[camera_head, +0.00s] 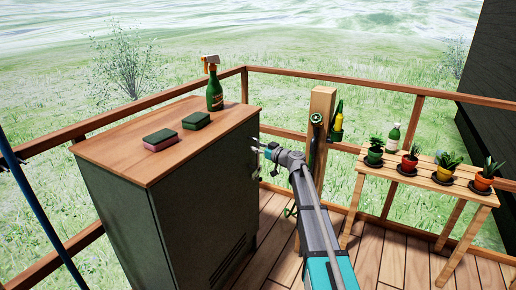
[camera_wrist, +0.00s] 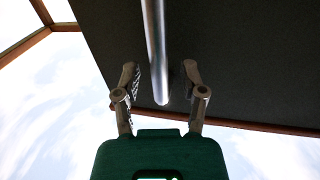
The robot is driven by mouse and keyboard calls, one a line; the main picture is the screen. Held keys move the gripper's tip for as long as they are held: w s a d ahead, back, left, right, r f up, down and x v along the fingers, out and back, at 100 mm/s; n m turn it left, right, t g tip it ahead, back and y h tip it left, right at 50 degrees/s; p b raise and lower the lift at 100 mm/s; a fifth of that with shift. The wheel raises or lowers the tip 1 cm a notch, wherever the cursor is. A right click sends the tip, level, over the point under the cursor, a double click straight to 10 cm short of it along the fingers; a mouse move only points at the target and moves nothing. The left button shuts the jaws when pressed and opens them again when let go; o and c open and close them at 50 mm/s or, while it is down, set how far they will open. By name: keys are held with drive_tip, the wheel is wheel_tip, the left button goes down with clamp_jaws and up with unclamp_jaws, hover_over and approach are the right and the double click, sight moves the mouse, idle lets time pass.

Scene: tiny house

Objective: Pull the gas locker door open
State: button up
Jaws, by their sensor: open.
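The gas locker is a dark grey-green cabinet (camera_head: 135,215) with a wooden top, left of centre in the head view. Its right face (camera_head: 225,205) has vent slots low down, and no open gap shows there. In the wrist view a dark panel (camera_wrist: 250,60) fills the upper part, with a straight metal bar handle (camera_wrist: 155,50) on it. My gripper (camera_wrist: 160,74) is open, with one finger on each side of the handle's end; contact cannot be told. In the head view my gripper (camera_head: 260,150) is beside the right face's far upper edge, and the handle is hidden.
A green bottle (camera_head: 214,92) and two sponges (camera_head: 161,139) (camera_head: 197,120) are on the locker top. A wooden post (camera_head: 322,105) and railing stand behind my arm. A plant table (camera_head: 430,178) is at the right. Deck boards (camera_head: 395,262) are clear in front.

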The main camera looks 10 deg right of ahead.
clamp_jaws()
drive_tip(key=shift+s, duration=0.15)
